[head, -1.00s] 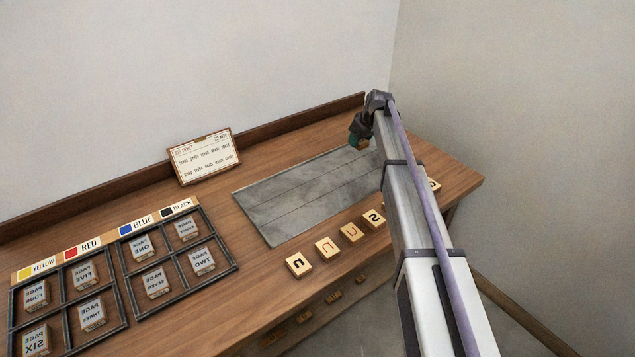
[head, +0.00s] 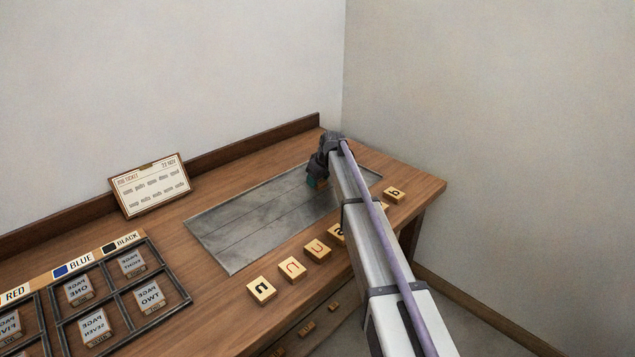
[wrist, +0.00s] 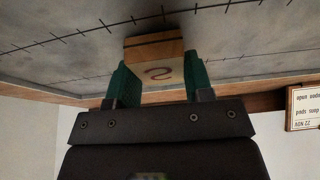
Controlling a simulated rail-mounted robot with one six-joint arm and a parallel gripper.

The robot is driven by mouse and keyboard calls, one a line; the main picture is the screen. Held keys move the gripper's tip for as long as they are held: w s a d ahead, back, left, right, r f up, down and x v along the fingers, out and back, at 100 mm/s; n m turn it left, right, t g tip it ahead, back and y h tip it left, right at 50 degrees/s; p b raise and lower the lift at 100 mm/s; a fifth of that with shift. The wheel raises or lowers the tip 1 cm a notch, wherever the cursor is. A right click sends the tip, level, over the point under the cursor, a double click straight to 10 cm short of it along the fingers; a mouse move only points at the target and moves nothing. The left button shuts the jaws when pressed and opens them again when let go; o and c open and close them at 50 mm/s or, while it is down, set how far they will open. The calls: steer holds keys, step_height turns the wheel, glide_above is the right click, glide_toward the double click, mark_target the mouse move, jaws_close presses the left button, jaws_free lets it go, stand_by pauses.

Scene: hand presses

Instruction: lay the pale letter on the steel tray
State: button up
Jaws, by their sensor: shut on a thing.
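In the wrist view a pale wooden letter block (wrist: 158,72) with a reddish, S-like curved mark is pinched between the green fingers of my gripper (wrist: 155,80). In the head view my gripper (head: 317,184) is over the far right part of the steel tray (head: 235,245), a grey sheet with thin lines across it. The block is mostly hidden there by the gripper. In the wrist view the block is close to the grey tray surface (wrist: 60,50); I cannot tell whether it touches.
Several letter blocks lie along the table's front, among them a dark-marked one (head: 261,290), two red-marked ones (head: 293,269) (head: 318,250) and one at the right (head: 394,195). A ticket card (head: 150,187) leans at the back. A black compartment rack (head: 135,322) with page blocks stands left.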

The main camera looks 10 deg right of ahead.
steer(key=shift+f, duration=0.25)
steer(key=o, duration=0.9)
steer(key=shift+r, duration=0.15)
steer(key=shift+r, duration=0.3)
steer(key=p+v, duration=1.2)
steer(key=s+a+m+g+h, duration=0.1)
steer(key=s+m, duration=0.1)
steer(key=s, duration=1.2)
steer(key=s+f+m+g, duration=0.1)
steer(key=s+m, duration=0.1)
steer(key=s, duration=1.2)
steer(key=s+a+m+g+h, duration=0.1)
steer(key=s+m, duration=0.1)
steer(key=s, duration=1.1)
steer(key=shift+s+a+f+m+g+h+b, duration=0.25)
steer(key=shift+s+a+m+g+h+b, duration=0.05)
steer(key=shift+s+m+g+b, duration=0.1)
